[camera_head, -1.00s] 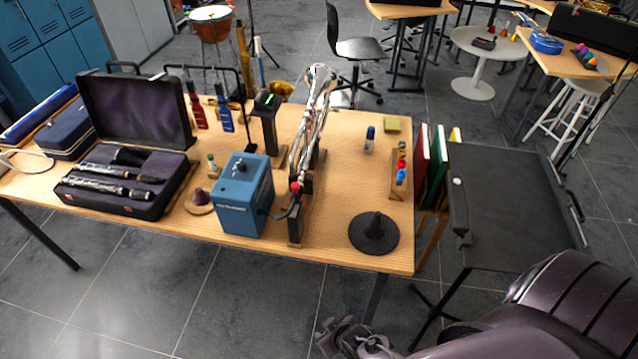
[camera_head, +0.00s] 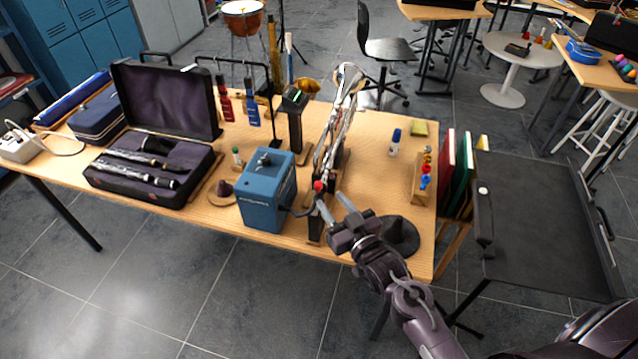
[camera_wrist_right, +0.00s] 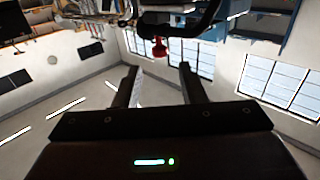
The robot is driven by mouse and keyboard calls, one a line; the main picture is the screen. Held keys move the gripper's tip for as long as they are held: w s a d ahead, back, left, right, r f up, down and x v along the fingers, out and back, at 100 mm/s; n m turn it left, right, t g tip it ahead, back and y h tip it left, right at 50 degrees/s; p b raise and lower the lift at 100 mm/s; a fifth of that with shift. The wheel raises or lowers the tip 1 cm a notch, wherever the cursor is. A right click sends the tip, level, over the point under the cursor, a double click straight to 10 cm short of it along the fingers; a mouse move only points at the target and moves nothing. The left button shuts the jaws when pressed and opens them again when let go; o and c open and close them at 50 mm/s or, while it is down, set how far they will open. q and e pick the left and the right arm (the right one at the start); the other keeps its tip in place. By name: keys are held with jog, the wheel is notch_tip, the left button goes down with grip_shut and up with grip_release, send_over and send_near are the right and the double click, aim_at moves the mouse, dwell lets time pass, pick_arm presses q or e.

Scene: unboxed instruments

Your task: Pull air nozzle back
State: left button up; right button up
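The air nozzle (camera_head: 319,186) is a small red tip on a dark hose from the blue air box (camera_head: 266,190). It sits at the near end of the silver brass instrument (camera_head: 342,110), which stands on a dark stand at the table's front. My right gripper (camera_head: 332,203) is open, its fingers pointing at the nozzle from the near right. In the right wrist view, the red nozzle (camera_wrist_right: 159,47) shows just beyond the open fingertips (camera_wrist_right: 158,70), between them sideways. I cannot tell whether they touch it. My left gripper is out of view.
An open case with dark woodwind parts (camera_head: 150,165) lies left. A small rack of coloured pieces (camera_head: 424,180) is at the right. A black music stand (camera_head: 540,220) stands beyond the table's right edge.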

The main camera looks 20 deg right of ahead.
aim_at(320, 187)
jog(key=w, duration=0.2)
jog(key=w+a+p, duration=0.1)
jog(key=w, duration=0.4)
jog(key=shift+w+a+p, duration=0.2)
jog(key=shift+a+p, duration=0.05)
jog(key=shift+p, duration=0.05)
grip_shut()
